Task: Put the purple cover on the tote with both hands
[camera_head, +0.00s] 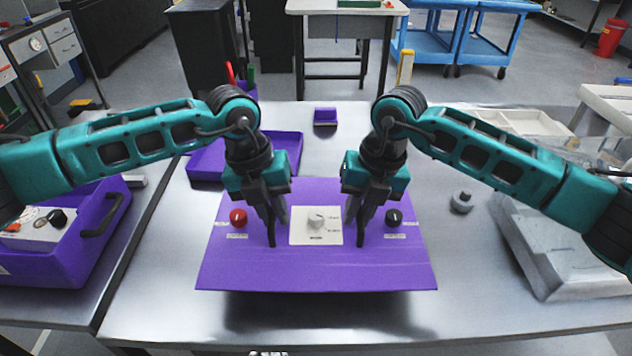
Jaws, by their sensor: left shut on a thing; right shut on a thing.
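The purple cover (315,272) is a flat panel in the middle of the near table, with a red knob, a black knob and a white plate with a grey knob on it. My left gripper (275,232) is shut on the cover left of the white plate. My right gripper (356,232) is shut on it right of the plate. The fingers hide the gripped spots. A dark shadow lies under the cover's front edge, so it appears raised; what is beneath is hidden. A purple open tote (68,262) with a dark handle stands at the left.
A shallow purple tray (204,175) lies behind my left arm, and a small purple block (325,116) stands at the back. A grey knobbed part (461,202) and a pale grey housing (560,250) are at the right. The table's front strip is clear.

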